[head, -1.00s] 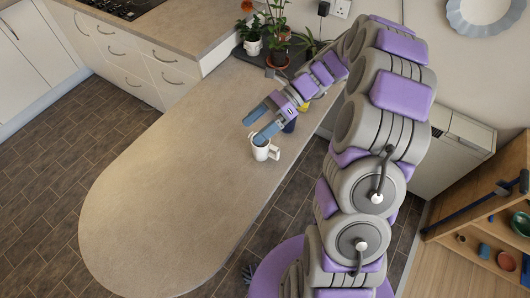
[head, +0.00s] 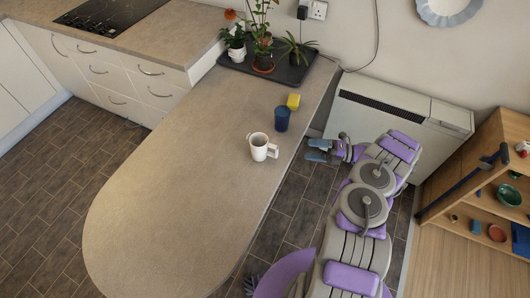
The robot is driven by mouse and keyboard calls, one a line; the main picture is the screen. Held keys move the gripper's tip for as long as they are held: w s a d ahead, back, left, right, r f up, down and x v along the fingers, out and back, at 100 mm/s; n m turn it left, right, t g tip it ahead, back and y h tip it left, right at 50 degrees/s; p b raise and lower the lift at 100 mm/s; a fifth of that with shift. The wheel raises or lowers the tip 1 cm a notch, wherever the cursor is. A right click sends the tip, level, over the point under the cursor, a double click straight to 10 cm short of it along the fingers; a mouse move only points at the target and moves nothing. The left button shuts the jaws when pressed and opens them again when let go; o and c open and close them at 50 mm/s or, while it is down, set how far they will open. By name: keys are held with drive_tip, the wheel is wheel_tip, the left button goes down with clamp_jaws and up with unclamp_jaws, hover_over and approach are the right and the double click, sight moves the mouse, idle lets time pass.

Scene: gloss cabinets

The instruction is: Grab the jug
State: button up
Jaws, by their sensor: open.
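A white jug-like mug (head: 259,148) stands upright on the peninsula worktop (head: 180,170), near its right edge, with its handle turned to the right. A dark blue cup (head: 282,120) stands just behind it. My gripper (head: 317,150) is open and empty, with blue fingers pointing left. It is to the right of the mug, past the worktop's right edge, and apart from the mug. Its height relative to the worktop is hard to tell.
Potted plants stand on a dark tray (head: 290,72) at the back. A white heater (head: 390,105) stands behind my arm, and a wooden shelf (head: 490,185) is at the right. The worktop's front and left are clear.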

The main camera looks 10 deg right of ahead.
sight(276, 151)
wheel_tip(276, 151, down, 3)
drive_tip(key=s+d+m+t, duration=0.1)
drive_tip(key=s+d+m, duration=0.1)
drive_tip(key=d, duration=0.1)
drive_tip(key=b+x, duration=0.2)
drive_tip(key=x, duration=1.6)
drive_tip(key=shift+w+d+f, duration=0.1)
drive_tip(key=shift+f, duration=0.1)
drive_tip(key=shift+c, duration=0.4)
drive_tip(key=c, duration=1.6)
